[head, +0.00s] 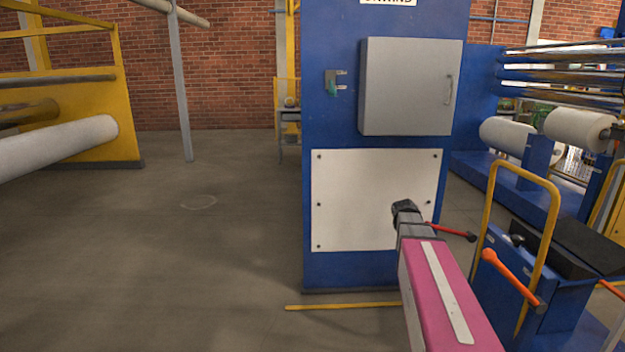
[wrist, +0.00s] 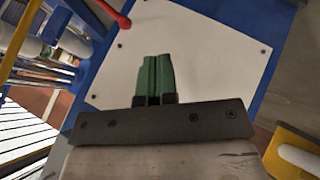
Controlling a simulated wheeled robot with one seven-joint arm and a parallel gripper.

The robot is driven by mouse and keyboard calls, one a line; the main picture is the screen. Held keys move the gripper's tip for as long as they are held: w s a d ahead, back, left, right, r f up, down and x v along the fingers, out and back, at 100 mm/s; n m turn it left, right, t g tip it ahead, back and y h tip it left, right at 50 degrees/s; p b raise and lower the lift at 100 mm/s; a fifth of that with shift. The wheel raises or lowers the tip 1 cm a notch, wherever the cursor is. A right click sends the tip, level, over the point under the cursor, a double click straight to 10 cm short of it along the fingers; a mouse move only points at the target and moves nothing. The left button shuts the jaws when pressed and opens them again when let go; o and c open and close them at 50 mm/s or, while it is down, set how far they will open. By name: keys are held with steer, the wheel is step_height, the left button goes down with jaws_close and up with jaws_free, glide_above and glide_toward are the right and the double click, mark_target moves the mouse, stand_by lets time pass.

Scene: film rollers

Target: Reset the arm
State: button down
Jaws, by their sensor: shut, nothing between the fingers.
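My arm reaches forward from the bottom right of the head view, with a pink link and a grey wrist. Its dark end shows in front of the white panel (head: 370,190) of the blue cabinet, but the fingers cannot be made out there. In the wrist view my gripper (wrist: 154,60) shows two green fingers pressed together, with nothing between them. They point toward the white panel (wrist: 215,50); I cannot tell how far off it is.
A blue cart (head: 540,285) with a yellow handle and red levers stands right of my arm. White rollers (head: 580,128) are behind it. A yellow frame (head: 90,115) with a white roller (head: 60,145) stands left. The floor (head: 200,260) between is clear.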

steer(key=s+a+f+m+g+y, duration=0.1)
steer(key=s+a+f+g, duration=0.1)
steer(key=s+a+f, duration=0.3)
steer(key=s+a+f+m+g+y, duration=0.1)
steer(key=s+a+f, duration=0.4)
steer(key=s, duration=0.6)
steer(key=s+a+f+m+g+y, duration=0.1)
steer(key=s+a+f+g, duration=0.3)
steer(key=s+a, duration=0.4)
steer(key=shift+s+a+f+m+y, duration=0.35)
steer(key=shift+s+f+y, duration=0.15)
steer(key=shift+y, duration=0.3)
